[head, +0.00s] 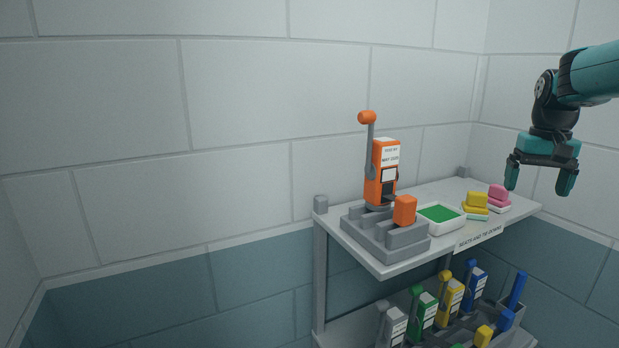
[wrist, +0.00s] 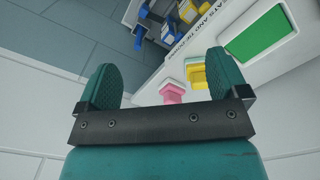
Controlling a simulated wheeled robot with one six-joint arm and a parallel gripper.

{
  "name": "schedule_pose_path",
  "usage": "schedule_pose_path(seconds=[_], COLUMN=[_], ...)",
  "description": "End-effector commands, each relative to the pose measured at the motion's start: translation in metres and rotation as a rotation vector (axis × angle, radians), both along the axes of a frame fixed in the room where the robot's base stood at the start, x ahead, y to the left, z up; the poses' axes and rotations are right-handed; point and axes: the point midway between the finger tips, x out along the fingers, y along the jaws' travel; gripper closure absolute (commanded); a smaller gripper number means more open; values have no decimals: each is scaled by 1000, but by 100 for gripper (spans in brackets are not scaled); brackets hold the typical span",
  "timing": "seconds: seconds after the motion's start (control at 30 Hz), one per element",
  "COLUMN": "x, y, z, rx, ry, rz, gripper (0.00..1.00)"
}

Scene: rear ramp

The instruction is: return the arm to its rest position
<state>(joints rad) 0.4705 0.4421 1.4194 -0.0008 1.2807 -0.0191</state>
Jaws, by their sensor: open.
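My gripper (head: 539,176) is at the upper right of the head view, at the end of my teal arm. It hangs with its fingers pointing down, in front of and above the right end of the shelf's top board (head: 364,251). Its two teal fingers are spread apart with nothing between them. In the wrist view my gripper (wrist: 162,82) also shows open and empty, with the shelf beyond the fingertips. The gripper touches nothing that I can see.
On the top board stand an orange lever unit (head: 384,170) in a grey stepped base, a green-bottomed white tray (head: 441,217), a yellow block (head: 475,203) and a pink block (head: 498,194). Several coloured lever units (head: 424,317) fill the lower shelf. The tiled wall left is bare.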

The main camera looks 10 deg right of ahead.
Motion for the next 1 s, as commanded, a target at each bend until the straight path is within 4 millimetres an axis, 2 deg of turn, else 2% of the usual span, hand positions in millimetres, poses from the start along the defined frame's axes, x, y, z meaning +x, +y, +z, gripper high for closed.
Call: schedule_pose_path(seconds=[0.37, 0.53, 0.67, 0.77, 0.87, 0.9, 1.0], x=[-7, -20, -40, -68, -113, -135, -187], y=[68, 119, 169, 216, 271, 292, 330], z=[-6, -13, -21, -31, -47, -55, -72], rx=[13, 30, 53, 84, 135, 160, 224], ry=[-29, -54, -79, -105, -136, -149, -173], rz=[167, 291, 416, 539, 695, 758, 890], gripper=[7, 7, 7, 7, 7, 7, 7])
